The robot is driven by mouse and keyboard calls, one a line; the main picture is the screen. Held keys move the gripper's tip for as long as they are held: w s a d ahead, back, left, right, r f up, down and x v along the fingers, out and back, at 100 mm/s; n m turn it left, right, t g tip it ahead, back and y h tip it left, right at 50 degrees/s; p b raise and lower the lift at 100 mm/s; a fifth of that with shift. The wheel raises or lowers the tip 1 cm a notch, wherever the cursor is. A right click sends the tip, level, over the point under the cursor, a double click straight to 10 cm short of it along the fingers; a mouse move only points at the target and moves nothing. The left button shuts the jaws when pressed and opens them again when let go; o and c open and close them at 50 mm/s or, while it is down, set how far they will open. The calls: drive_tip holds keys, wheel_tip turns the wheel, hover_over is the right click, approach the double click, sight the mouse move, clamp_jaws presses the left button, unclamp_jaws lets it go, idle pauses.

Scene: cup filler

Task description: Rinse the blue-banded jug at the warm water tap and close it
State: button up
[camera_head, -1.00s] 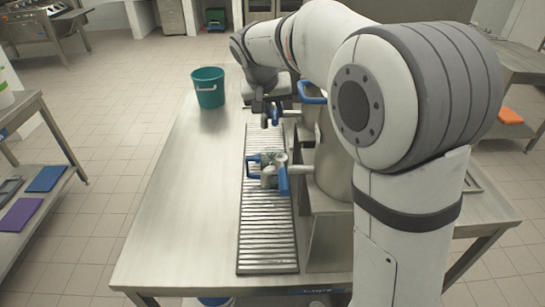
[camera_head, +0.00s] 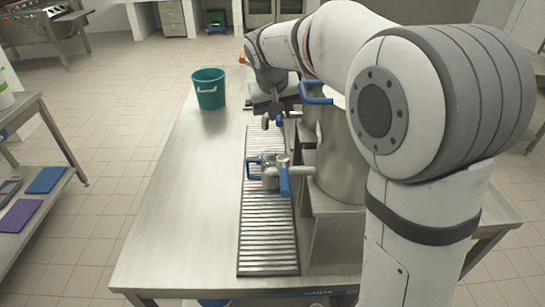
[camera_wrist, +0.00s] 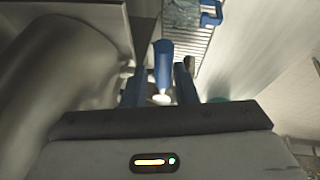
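A jug (camera_head: 267,161) with a blue handle (camera_head: 252,170) stands on the slatted drain grate by the near tap, which has a blue lever (camera_head: 285,181). Its top is partly hidden by the tap. In the wrist view the jug (camera_wrist: 182,14) shows at the top edge, cut off. The far tap has a blue lever (camera_head: 278,119). My gripper (camera_wrist: 159,84) is open, with its fingers on either side of a blue tap lever (camera_wrist: 163,62) and gaps to it. In the head view the gripper is mostly hidden behind the far tap. Tap labels are not readable.
The drain grate (camera_head: 267,248) runs along the metal table (camera_head: 185,190). Large metal urns (camera_head: 340,160) stand to the right of it, one with a blue handle (camera_head: 315,97). A teal bucket (camera_head: 209,90) stands at the back left. The left part of the table is clear.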

drive_tip(key=o, duration=0.5)
drive_tip(key=shift+d, duration=0.15)
drive_tip(key=b+v, duration=0.1)
drive_tip(key=v, duration=0.6)
drive_tip(key=shift+s+r, duration=0.2)
drive_tip(key=shift+r, duration=0.15)
